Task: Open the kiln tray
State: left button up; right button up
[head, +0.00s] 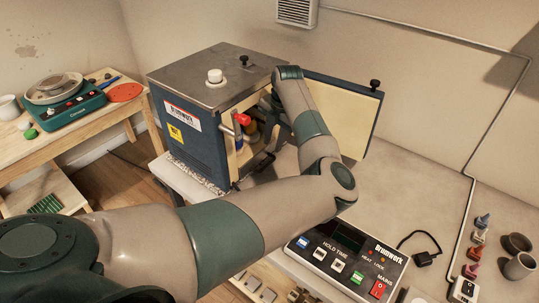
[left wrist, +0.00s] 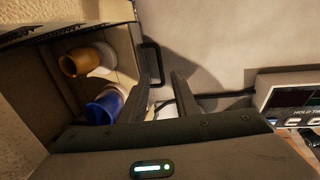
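The kiln (head: 218,85) is a dark blue box with a grey metal top. Its door (head: 343,118) stands swung open to the right. Inside are an orange pot (left wrist: 88,60) and a blue pot (left wrist: 105,104), on a pale surface I take for the tray. A dark loop handle (left wrist: 152,66) shows at the tray's front side. My left gripper (left wrist: 164,88) is open, its two fingers apart, with the handle just beyond the left fingertip; contact cannot be told. In the head view my arm partly hides the kiln's opening and the tray. My right gripper is not in view.
A control box (head: 345,255) with buttons sits on the table below my arm; it also shows in the left wrist view (left wrist: 290,92). Small pots (head: 518,262) stand at the far right. A wooden bench with a teal scale (head: 68,105) is at left. Table room right of the door is clear.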

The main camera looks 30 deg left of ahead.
aim_at(269, 163)
pick_arm(q)
jog(key=f+p, duration=0.1)
jog(key=f, duration=0.1)
jog(key=a+f, duration=0.1)
jog(key=f, duration=0.2)
jog(key=f+p, duration=0.1)
jog(key=f, duration=0.2)
jog(key=shift+a+p, duration=0.3)
jog(key=shift+p, duration=0.05)
jog(key=shift+f, duration=0.55)
jog(key=shift+c, duration=0.3)
grip_shut()
